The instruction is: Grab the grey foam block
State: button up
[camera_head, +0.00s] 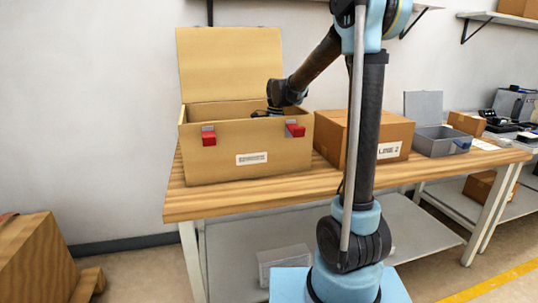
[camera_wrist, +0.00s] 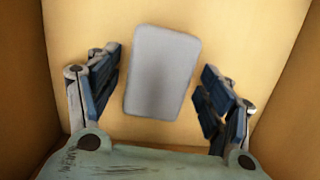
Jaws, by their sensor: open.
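The grey foam block (camera_wrist: 161,72) shows in the wrist view as a rounded grey rectangle, slightly tilted, inside a wooden box. My gripper (camera_wrist: 158,90) is open, with one finger to the left of the block and one to the right. There are gaps between the fingers and the block, and nothing is held. In the head view my gripper (camera_head: 268,112) reaches into the open wooden box (camera_head: 225,165) with red latches. The block is hidden there by the box's front wall.
The box's raised lid (camera_head: 230,62) stands open at the back. A cardboard box (camera_head: 398,133) labelled "LINE 2" stands right of it on the wooden table (camera_head: 240,198). A grey open box (camera_head: 440,148) sits further right. The box walls surround my gripper closely.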

jog(key=shift+c, duration=0.5)
jog(key=c, duration=0.9)
jog(key=shift+o, duration=0.2)
